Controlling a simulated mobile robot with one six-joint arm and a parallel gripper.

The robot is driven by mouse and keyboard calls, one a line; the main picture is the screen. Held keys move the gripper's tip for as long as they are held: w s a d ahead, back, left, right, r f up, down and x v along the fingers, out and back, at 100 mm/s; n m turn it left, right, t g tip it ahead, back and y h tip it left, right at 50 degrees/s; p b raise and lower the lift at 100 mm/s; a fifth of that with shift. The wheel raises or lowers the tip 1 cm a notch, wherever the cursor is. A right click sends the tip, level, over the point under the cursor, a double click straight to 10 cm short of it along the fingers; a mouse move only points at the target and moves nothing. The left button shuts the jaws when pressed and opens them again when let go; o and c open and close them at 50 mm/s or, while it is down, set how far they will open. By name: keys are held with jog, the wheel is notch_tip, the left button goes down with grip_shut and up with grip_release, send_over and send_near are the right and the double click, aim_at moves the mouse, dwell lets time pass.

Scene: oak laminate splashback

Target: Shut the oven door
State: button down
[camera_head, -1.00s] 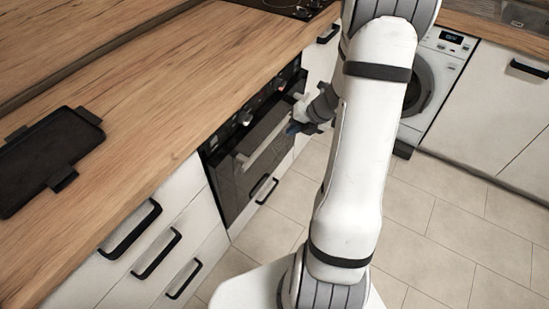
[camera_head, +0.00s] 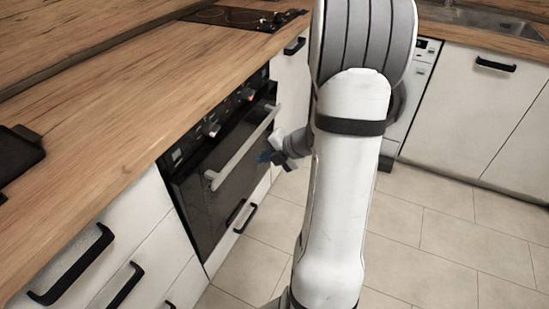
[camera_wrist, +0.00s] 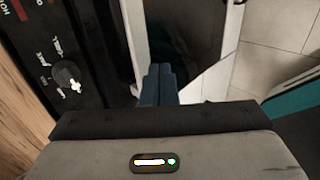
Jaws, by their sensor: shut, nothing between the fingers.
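The oven (camera_head: 222,165) is built in under the worktop, with a dark glass door and a pale bar handle (camera_head: 238,150). The door stands upright, flush or nearly flush with the front; I cannot tell whether a small gap remains. My gripper (camera_head: 264,157) is in front of the door's right part, close to the handle, its blue fingers shut and empty. In the wrist view the shut fingers (camera_wrist: 158,84) point toward the oven front, with a control knob (camera_wrist: 68,77) to their left. Contact with the door cannot be made out.
The wooden worktop (camera_head: 130,100) runs above the oven, with a hob (camera_head: 235,17) at the back and a dark tray (camera_head: 18,150) at the left edge. Drawers with black handles (camera_head: 75,265) flank the oven. A washing machine (camera_head: 420,85) stands behind my arm. The tiled floor at right is clear.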

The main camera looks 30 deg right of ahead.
jog(key=w+a, duration=0.1)
jog(key=w, duration=0.1)
jog(key=w+a+f+b, duration=0.1)
jog(key=w+a, duration=0.1)
jog(key=shift+w+a+f, duration=0.15)
jog(key=shift+w+f, duration=0.05)
jog(key=shift+w, duration=0.2)
